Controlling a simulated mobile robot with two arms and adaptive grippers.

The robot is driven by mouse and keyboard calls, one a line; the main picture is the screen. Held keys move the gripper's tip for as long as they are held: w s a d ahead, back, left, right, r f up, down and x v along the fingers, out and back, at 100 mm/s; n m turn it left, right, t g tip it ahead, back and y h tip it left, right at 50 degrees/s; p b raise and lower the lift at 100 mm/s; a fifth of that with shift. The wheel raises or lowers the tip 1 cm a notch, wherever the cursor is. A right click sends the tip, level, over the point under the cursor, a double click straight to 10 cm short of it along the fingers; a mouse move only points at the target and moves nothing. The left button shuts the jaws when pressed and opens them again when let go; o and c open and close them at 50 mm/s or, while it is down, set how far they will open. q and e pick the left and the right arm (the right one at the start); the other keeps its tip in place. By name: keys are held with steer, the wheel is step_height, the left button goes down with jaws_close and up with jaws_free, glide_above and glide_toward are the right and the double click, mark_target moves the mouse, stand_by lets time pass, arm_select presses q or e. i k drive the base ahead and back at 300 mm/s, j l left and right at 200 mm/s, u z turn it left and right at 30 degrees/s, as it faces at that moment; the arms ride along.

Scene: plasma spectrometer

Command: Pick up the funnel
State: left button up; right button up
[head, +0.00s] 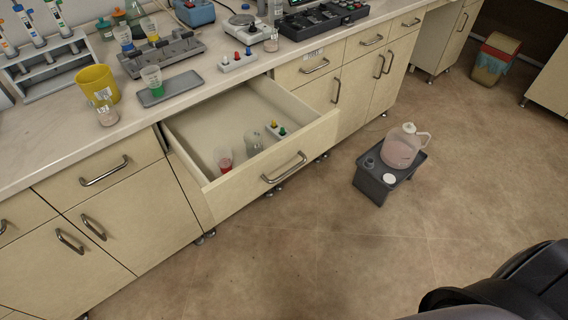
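I cannot clearly make out a funnel. An open drawer (318,133) juts out below the bench. In it stands a clear glass piece (253,141), too small to tell whether it is a funnel or a flask. Left of it is a clear vessel with red at its bottom (225,160). Neither of my grippers is in view.
The bench (196,90) holds a yellow beaker (97,82), a grey tray (181,88), a pipette stand (50,70) and instruments. A jug (400,150) stands on a grey stool (371,184). The front floor is clear.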

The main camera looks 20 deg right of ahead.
mark_target(222, 154)
steer(key=i+l+u, duration=0.2)
steer(key=i+l, duration=0.15)
steer(key=l, duration=0.25)
steer(key=i+l+u, duration=0.15)
steer(key=l, duration=0.2)
steer(key=i+l+u, duration=0.1)
steer(key=l, duration=0.2)
steer(key=i+l+u, duration=0.1)
steer(key=l, duration=0.3)
steer(key=i+l+u, duration=0.1)
steer(key=i+l, duration=0.15)
steer(key=l, duration=0.1)
